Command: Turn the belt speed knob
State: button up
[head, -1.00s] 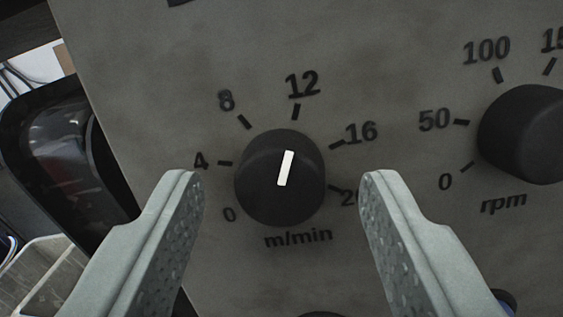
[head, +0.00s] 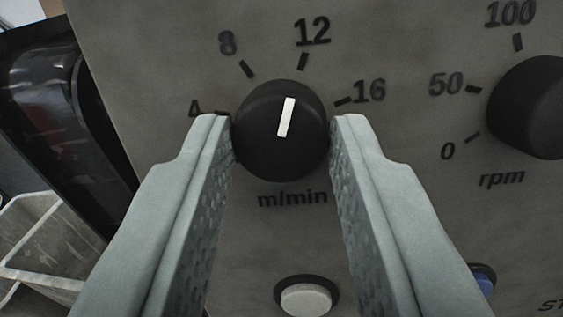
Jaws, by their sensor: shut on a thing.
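The belt speed knob (head: 270,152) is a round black knob with a white pointer line, on a grey panel, marked m/min below. Its pointer leans slightly right of straight up, toward the 12 mark. My gripper (head: 281,135) has one finger on each side of the knob, shut on it.
A second black knob (head: 535,110), marked rpm, is to the right. A pale round button (head: 306,299) is below the belt speed knob, between my fingers. A blue button (head: 484,280) is partly hidden behind the right finger. A dark glossy case (head: 45,110) is left of the panel.

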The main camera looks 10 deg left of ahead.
jog(key=n+y, duration=0.1)
jog(key=n, duration=0.3)
jog(key=shift+d+n, duration=0.1)
jog(key=shift+n, duration=0.2)
jog(key=n+g, duration=0.1)
jog(key=n, duration=0.3)
jog(key=shift+r+y, duration=0.1)
jog(key=shift+y, duration=0.3)
jog(key=n, duration=0.5)
jog(key=shift+d+r+g, duration=0.1)
jog(key=shift+g, duration=0.2)
jog(key=n, duration=0.3)
jog(key=shift+n+g+y, duration=0.3)
jog(key=n+g, duration=0.1)
jog(key=n, duration=0.5)
jog(key=shift+r, duration=0.15)
jog(key=n+h, duration=0.1)
jog(key=n, duration=0.2)
jog(key=n+h, duration=0.1)
jog(key=n, duration=0.2)
jog(key=shift+a+g, duration=0.2)
jog(key=shift+g, duration=0.2)
jog(key=o, duration=1)
